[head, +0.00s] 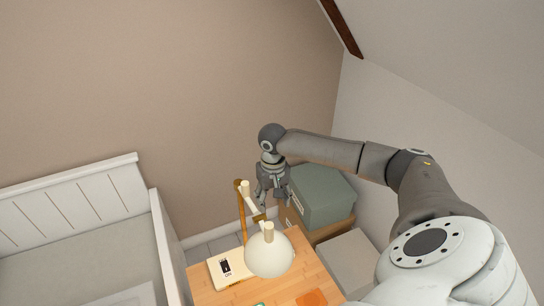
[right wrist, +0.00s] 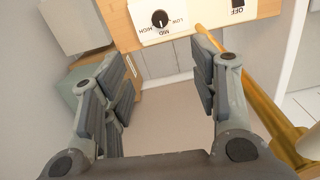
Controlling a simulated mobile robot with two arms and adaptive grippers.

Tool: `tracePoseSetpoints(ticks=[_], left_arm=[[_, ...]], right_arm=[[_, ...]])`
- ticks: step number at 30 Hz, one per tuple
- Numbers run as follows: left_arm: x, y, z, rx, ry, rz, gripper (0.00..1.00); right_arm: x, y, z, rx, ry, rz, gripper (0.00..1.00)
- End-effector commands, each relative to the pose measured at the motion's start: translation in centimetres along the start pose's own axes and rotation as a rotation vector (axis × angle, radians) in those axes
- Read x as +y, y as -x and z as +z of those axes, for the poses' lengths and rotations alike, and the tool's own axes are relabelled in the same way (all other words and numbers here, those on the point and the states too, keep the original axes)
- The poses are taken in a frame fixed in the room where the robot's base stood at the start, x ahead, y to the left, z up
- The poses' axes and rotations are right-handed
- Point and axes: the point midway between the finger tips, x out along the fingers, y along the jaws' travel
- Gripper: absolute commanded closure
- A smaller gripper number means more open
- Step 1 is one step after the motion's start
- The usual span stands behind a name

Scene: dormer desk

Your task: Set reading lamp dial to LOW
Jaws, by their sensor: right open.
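The reading lamp's dial (right wrist: 160,18) is a black round knob on a white panel (right wrist: 182,8), at the top of the right wrist view. The panel is marked LOW, MID and HIGH, and the knob's pale mark seems to point at MID. My right gripper (right wrist: 160,70) is open and empty. Its fingers are apart from the knob, which shows beyond them, above the gap. In the head view my right gripper (head: 271,198) hangs behind the lamp's white shade (head: 269,254); I cannot make out the dial there. My left gripper is out of view.
The lamp's brown post (head: 242,212) stands close to my right gripper. A green-grey box (head: 322,196) is right of it. A bed (head: 75,215) is at the left.

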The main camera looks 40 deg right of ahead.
Motion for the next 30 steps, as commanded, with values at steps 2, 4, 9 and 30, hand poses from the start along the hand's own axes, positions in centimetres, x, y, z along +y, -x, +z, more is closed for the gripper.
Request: tracePoseSetpoints(ticks=[2,4,9,30], left_arm=[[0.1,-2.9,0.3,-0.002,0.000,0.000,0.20],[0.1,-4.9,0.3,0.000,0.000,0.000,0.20],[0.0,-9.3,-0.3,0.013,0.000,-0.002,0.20],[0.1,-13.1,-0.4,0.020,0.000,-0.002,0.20]], right_arm=[[0.0,-2.9,0.0,-0.001,0.000,0.000,0.45],[0.0,-5.0,0.0,-0.001,0.000,0.000,0.45],[0.0,-9.3,0.0,0.000,0.000,0.000,0.45],[0.0,-17.7,0.1,-0.003,0.000,0.000,0.45]])
